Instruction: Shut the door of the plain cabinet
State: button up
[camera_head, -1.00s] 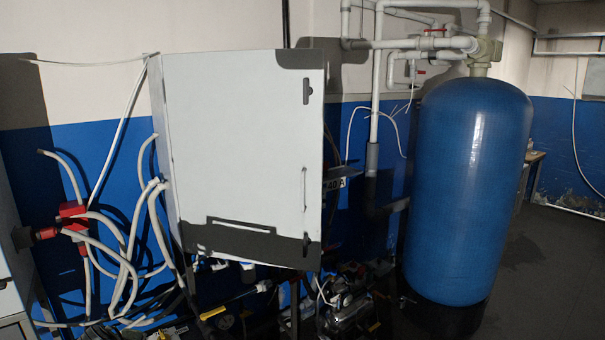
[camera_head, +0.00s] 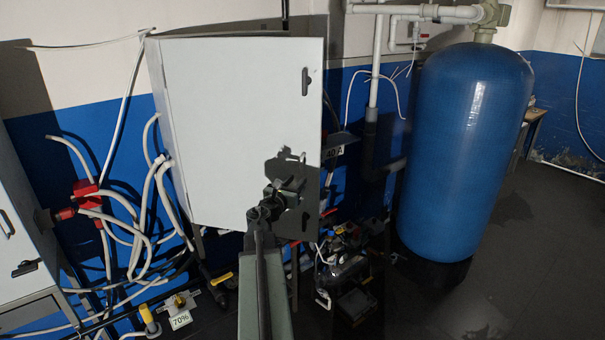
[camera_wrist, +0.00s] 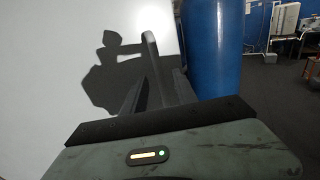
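The plain cabinet's pale grey door (camera_head: 225,110) faces me in the head view, with a dark latch near its upper right edge. The cabinet's top (camera_head: 292,24) shows behind the door's upper edge, so the door looks ajar, wider at the right. My gripper (camera_head: 287,188) is in front of the door's lower right part and hides some of it. In the wrist view the door's pale face (camera_wrist: 50,70) fills the left, with my gripper's shadow on it. Whether my gripper touches the door, and its finger opening, I cannot tell.
A big blue tank (camera_head: 465,150) stands right of the cabinet. Another grey cabinet (camera_head: 22,240) is at the far left. White hoses and a red fitting (camera_head: 86,194) hang between them. Pipes and a pump (camera_head: 345,268) lie below. Dark floor at right is free.

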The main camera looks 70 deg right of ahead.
aim_at(302, 175)
jog(key=d, duration=0.5)
jog(key=shift+s+d, duration=0.15)
jog(key=shift+d, duration=0.15)
jog(key=shift+a, duration=0.1)
grip_shut()
dwell(0.8)
